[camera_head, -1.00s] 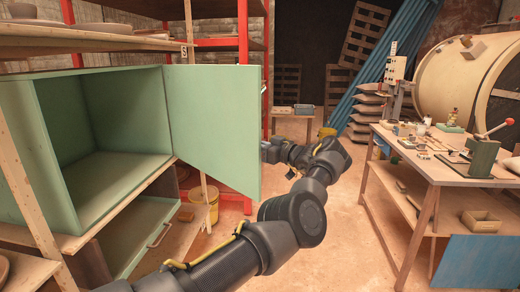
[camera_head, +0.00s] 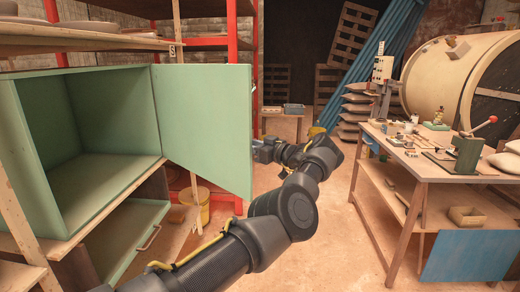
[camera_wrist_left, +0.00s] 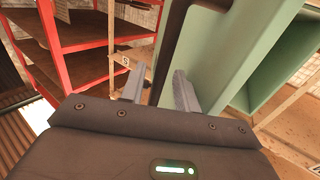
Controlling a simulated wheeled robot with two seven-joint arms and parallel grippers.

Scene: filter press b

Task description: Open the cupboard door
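The green cupboard (camera_head: 100,185) stands at the left in the head view, with its empty inside showing. Its green door (camera_head: 208,125) is swung wide open, hinged on the cupboard's right side. My left gripper (camera_head: 257,150) is at the door's free edge, partly hidden behind it. My right gripper is not in view.
A lower green panel with a handle (camera_head: 150,238) sits under the cupboard. A yellow bucket (camera_head: 197,205) stands on the floor behind the door. A workbench (camera_head: 425,165) with tools is at the right, with open floor before it.

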